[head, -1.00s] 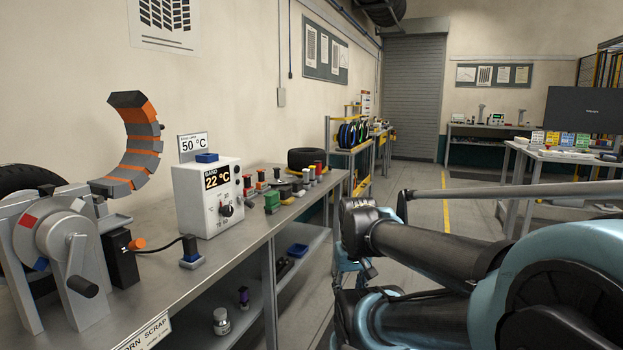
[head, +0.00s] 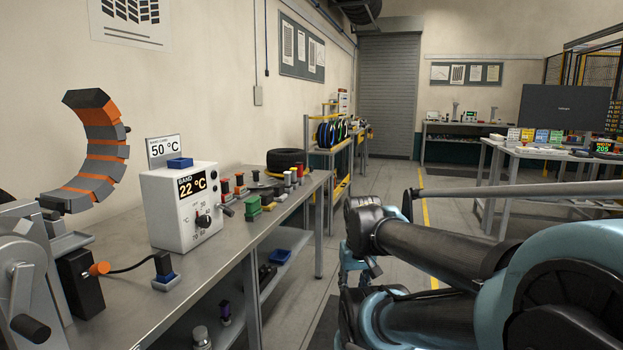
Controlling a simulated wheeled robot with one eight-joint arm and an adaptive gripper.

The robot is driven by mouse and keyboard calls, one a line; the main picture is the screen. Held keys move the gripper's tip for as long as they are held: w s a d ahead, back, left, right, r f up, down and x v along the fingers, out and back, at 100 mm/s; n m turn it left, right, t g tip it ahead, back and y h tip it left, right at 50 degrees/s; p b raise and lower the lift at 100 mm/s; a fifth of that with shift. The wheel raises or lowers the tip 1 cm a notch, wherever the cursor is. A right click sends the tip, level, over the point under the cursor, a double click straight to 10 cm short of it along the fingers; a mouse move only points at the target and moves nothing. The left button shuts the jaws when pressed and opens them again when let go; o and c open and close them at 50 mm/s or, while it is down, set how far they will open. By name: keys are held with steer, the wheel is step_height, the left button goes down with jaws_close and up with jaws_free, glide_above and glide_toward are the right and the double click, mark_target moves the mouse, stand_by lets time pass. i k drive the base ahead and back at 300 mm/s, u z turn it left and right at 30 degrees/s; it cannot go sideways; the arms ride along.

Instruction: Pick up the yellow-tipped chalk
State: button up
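I cannot make out a yellow-tipped chalk for certain. Several small upright pieces with coloured tops stand along the left workbench (head: 110,262), too small to tell apart. Among them are a green block (head: 253,206) and a red-topped piece (head: 293,175). My arm fills the lower right of the head view, folded beside the bench and apart from it. My gripper's fingers are not visible.
On the bench are a white control box (head: 172,225) reading 22 °C, a black tyre (head: 286,160) and an orange-grey segmented arc (head: 98,165). A lower shelf holds a blue tray (head: 281,256). Clear floor (head: 400,185) runs toward the shutter. Another table (head: 520,150) stands right.

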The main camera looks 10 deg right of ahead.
mark_target(293, 175)
steer(key=z, duration=0.25)
steer(key=i, duration=1.25)
steer(key=u, duration=0.1)
